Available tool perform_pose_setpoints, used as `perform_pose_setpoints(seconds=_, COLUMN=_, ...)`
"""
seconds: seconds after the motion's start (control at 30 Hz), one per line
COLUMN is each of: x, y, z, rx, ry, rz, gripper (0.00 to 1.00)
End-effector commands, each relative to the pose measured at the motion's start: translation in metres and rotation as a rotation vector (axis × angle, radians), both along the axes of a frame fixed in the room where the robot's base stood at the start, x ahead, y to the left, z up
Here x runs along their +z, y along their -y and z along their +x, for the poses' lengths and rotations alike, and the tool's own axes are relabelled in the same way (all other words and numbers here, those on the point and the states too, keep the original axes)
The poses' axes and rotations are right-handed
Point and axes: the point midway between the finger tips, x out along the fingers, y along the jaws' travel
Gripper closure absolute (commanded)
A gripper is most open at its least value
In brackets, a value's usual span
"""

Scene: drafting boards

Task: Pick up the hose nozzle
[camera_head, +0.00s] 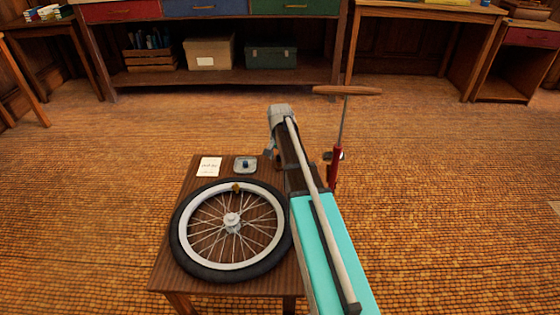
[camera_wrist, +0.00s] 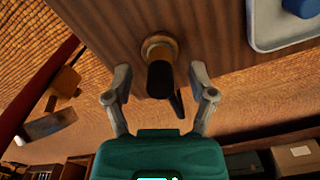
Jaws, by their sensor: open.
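The hose nozzle, with a brass-coloured ring and a dark body (camera_wrist: 160,76), shows in the wrist view at the edge of the brown wooden table (camera_wrist: 205,30). A thin dark part sticks out beside its body. My gripper (camera_wrist: 160,71) is open, with one grey finger on each side of the nozzle and a visible gap on both sides. I cannot tell how far the fingertips are from it in depth. In the head view my arm hides the nozzle and most of my gripper.
A bicycle wheel (camera_head: 185,225) lies on the table. A small tray (camera_head: 239,168) with a blue item and a white card (camera_head: 209,167) lie behind it. A red floor pump (camera_head: 334,168) with a wooden handle stands right of my arm. Open floor lies behind, before a workbench (camera_head: 165,78).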

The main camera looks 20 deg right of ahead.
Motion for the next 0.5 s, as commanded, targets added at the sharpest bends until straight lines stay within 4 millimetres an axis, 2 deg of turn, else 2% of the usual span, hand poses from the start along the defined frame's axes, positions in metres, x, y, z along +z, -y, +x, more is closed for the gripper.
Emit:
perform_pose_setpoints(seconds=0.3, x=0.0, y=0.0002, z=-0.0001, rx=0.0, ry=0.0, rz=0.0, gripper=0.28)
perform_pose_setpoints(seconds=0.5, x=0.0, y=0.0004, z=-0.0001, rx=0.0, ry=0.0, rz=0.0, gripper=0.65)
